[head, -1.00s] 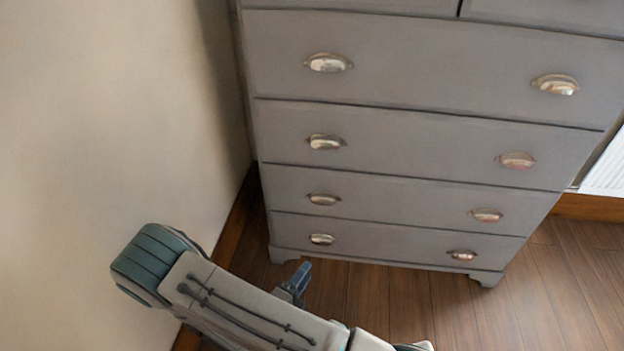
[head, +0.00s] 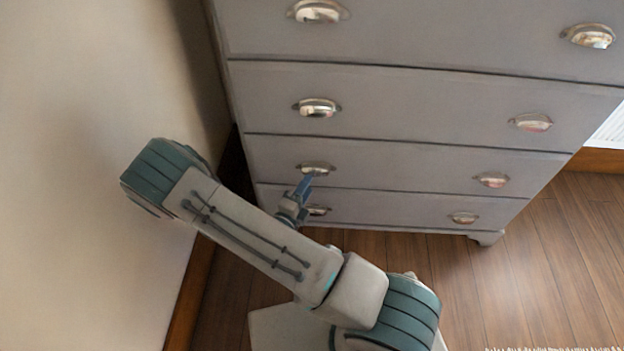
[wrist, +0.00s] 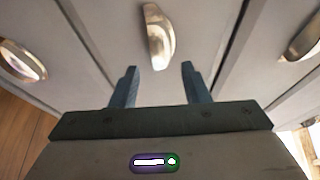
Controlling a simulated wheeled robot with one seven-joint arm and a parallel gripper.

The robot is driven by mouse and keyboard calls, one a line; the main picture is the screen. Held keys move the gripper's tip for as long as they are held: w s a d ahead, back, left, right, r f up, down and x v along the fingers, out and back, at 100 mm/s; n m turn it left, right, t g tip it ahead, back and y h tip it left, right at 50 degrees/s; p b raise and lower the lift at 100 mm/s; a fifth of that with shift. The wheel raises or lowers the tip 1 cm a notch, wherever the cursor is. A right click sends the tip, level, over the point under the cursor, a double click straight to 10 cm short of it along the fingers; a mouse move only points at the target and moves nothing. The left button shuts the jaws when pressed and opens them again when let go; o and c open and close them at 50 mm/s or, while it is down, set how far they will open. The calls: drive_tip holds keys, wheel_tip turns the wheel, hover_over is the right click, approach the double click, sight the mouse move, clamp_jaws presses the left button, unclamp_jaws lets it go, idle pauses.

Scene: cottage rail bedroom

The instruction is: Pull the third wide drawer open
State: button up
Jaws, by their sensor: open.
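A grey chest has several wide drawers, each with two metal cup handles. The third wide drawer (head: 400,165) is closed, its front level with its neighbours. Its left handle (head: 316,168) is partly covered by my gripper (head: 304,186) in the head view; its right handle (head: 491,180) is clear. In the wrist view my gripper (wrist: 160,68) is open and empty. A handle (wrist: 158,38), apparently that left one, appears just past the fingertips, in line with the gap between them. I cannot tell whether the fingers touch it.
The second drawer's left handle (head: 317,107) is above, and the fourth's left handle (head: 317,210) is just below, partly behind my gripper. A pale wall (head: 80,90) stands close on the left. Bare wooden floor (head: 545,255) lies to the right. A white radiator (head: 610,130) is at the right edge.

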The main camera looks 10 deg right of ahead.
sight(315, 175)
drive_tip(key=shift+b+x, duration=0.45)
drive_tip(key=shift+x, duration=1.95)
drive_tip(key=shift+a, duration=0.1)
clamp_jaws()
drive_tip(key=shift+s, duration=0.15)
